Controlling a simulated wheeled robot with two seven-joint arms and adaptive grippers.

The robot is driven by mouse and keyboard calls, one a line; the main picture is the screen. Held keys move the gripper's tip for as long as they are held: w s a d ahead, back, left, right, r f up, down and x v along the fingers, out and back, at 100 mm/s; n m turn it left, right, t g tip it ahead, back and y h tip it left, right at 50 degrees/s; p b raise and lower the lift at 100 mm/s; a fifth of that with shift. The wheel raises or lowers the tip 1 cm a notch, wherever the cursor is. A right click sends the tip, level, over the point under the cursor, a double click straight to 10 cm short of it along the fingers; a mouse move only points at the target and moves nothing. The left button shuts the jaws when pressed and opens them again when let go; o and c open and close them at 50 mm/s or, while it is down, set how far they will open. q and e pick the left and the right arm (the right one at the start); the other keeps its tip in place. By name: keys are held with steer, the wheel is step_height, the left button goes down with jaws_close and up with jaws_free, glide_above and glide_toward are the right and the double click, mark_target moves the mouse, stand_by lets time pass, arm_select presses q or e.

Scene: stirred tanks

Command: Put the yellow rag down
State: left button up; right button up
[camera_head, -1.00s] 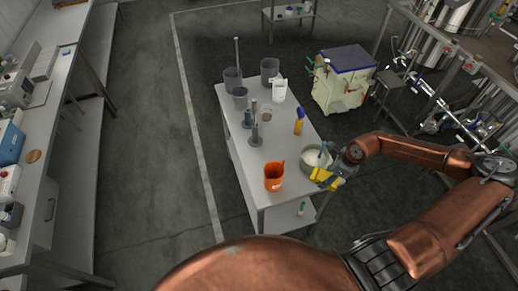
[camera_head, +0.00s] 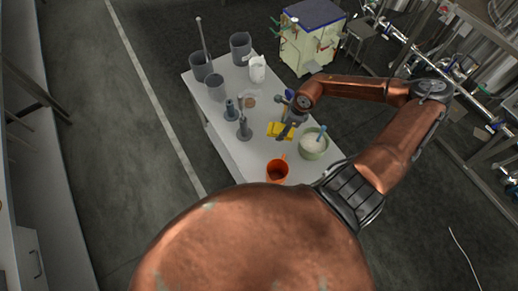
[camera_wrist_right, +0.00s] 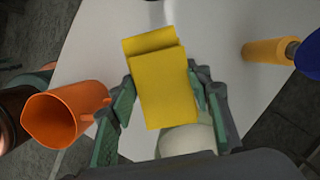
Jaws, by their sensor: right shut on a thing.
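The yellow rag (camera_head: 279,130) is a folded cloth over the white table (camera_head: 222,141), between the grey cylinder stands and the green bowl. My right gripper (camera_head: 288,128) is at the rag. In the right wrist view the folded rag (camera_wrist_right: 160,82) sits between the two fingers of my right gripper (camera_wrist_right: 165,95), which is shut on it. The table top shows behind the rag; I cannot tell whether the rag touches it. My left gripper is not in view.
A green bowl (camera_head: 313,147) with white contents stands right of the rag, an orange jug (camera_head: 277,172) nearer the front. Grey stands (camera_head: 243,130), grey buckets (camera_head: 240,46) and a white container (camera_head: 257,69) stand left and farther back. A yellow bottle (camera_wrist_right: 265,51) lies to the right in the wrist view.

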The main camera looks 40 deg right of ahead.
mark_target(273, 135)
steer(key=a, duration=0.1)
steer(key=a+f, duration=0.1)
steer(key=a, duration=0.1)
steer(key=a+p, duration=0.1)
steer(key=shift+w+a+f, duration=0.2)
steer(key=shift+w+a, duration=0.1)
steer(key=shift+w, duration=0.1)
steer(key=a+f, duration=0.1)
steer(key=f, duration=0.1)
steer(key=a+f+p, duration=0.1)
steer(key=a+f, duration=0.3)
steer(key=shift+w+f+p, duration=0.15)
steer(key=shift+w+p, duration=0.2)
steer(key=shift+w, duration=0.05)
steer(key=shift+s+p+x, duration=0.25)
steer(key=shift+p+x, duration=0.35)
steer(key=shift+x, duration=0.45)
steer(key=shift+d+f, duration=0.2)
steer(key=shift+f, duration=0.45)
steer(key=shift+f, duration=0.1)
steer(key=o, duration=1.5)
steer(key=shift+o, duration=0.2)
